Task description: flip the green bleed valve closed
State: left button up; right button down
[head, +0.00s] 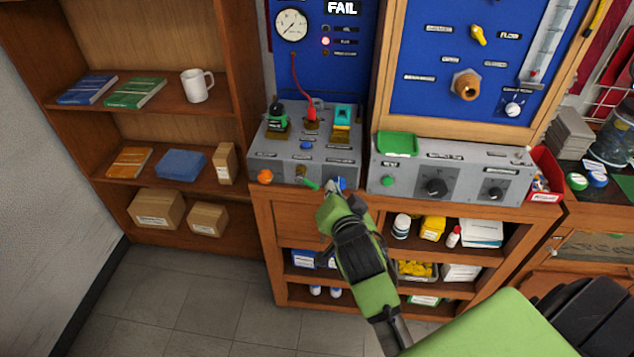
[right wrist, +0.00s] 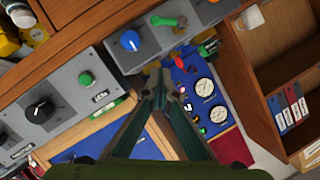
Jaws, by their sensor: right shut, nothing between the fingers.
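The green bleed valve handle (head: 309,184) is a small lever on the front of the grey test box (head: 262,150). It lies roughly sideways, tilting slightly down to the right in the head view. In the right wrist view the green handle (right wrist: 165,21) shows at the top, beside a blue knob (right wrist: 130,40). My right gripper (head: 326,188) is just right of the handle in the head view, near the blue knob. In the right wrist view its fingertips (right wrist: 156,72) are together and empty, apart from the handle. Whether it touches anything on the panel is unclear. My left gripper is not in view.
An orange knob (head: 265,176) is left of the handle. A second grey box (head: 460,182) with a green button and black knobs stands to the right. A gauge (head: 292,25) and a FAIL display (head: 342,8) are above. Shelves (head: 95,180) are at left; the floor is clear.

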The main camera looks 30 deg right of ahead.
jog(key=shift+w, duration=0.15)
jog(key=p, duration=0.2)
send_over(308, 183)
jog(key=s+d, duration=0.3)
jog(key=d, duration=0.1)
notch_tip(308, 183, down, 3)
jog(key=shift+f, duration=0.15)
jog(key=shift+w+a+f+p, duration=0.1)
jog(key=shift+a+f+p, duration=0.1)
jog(key=shift+a+f, duration=0.35)
jog(key=shift+w+a+f+p, duration=0.15)
jog(key=shift+a+f, duration=0.2)
jog(key=shift+f, duration=0.3)
jog(key=shift+a+f, duration=0.4)
jog(key=shift+f, duration=0.05)
jog(key=shift+f+b, duration=0.15)
jog(key=shift+b, duration=0.25)
